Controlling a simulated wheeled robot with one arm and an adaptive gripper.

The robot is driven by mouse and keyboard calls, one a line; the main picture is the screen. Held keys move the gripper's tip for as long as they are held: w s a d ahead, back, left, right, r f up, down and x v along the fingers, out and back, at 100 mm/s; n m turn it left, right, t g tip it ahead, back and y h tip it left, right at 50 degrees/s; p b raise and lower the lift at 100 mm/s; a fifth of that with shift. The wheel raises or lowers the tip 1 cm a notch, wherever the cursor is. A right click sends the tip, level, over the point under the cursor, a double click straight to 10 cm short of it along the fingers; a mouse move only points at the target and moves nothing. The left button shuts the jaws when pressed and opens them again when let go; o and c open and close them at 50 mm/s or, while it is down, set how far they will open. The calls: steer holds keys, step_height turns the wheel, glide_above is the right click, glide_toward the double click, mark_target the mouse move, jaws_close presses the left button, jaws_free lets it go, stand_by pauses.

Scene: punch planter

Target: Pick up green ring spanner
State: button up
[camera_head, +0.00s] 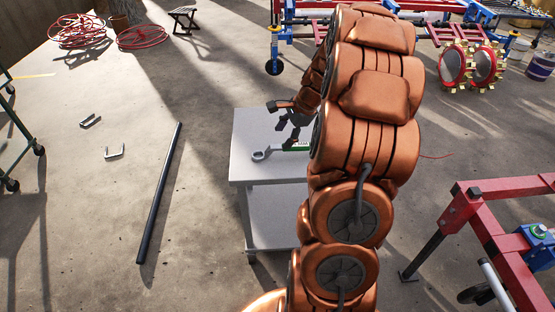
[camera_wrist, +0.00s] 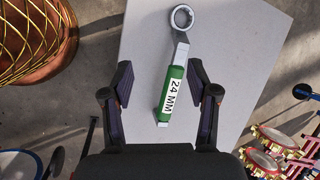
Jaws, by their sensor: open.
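The green ring spanner (camera_wrist: 172,92) lies on the white table (camera_wrist: 140,40) in the wrist view. It has a silver ring end at the top and a green handle with a white "24 MM" label. My gripper (camera_wrist: 161,80) is open, with one finger on each side of the handle and a gap on both sides. In the head view, the spanner's ring end (camera_head: 262,155) shows on the white table (camera_head: 245,172), and part of its handle is hidden behind my arm. My gripper (camera_head: 284,130) is above the spanner there.
A long dark bar (camera_head: 160,195) and two small metal brackets (camera_head: 114,153) lie on the floor to the left. A red frame (camera_head: 490,215) stands at the right. A blue and red machine (camera_head: 290,20) stands behind the table. The tabletop around the spanner is clear.

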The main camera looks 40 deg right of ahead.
mark_target(297, 145)
steer(key=d+f+m+b, duration=0.1)
steer(key=d+f+m, duration=0.25)
steer(key=d, duration=0.45)
steer(key=shift+t+h, duration=0.4)
steer(key=shift+s+f+x, duration=0.1)
steer(key=shift+s+x, duration=0.05)
steer(key=shift+x, duration=1.15)
steer(key=shift+s+f+x, duration=0.1)
steer(key=shift+s+x, duration=0.05)
steer(key=shift+x, duration=1.2)
steer(key=shift+s+x, duration=0.15)
steer(key=shift+x, duration=1.15)
jaws_close()
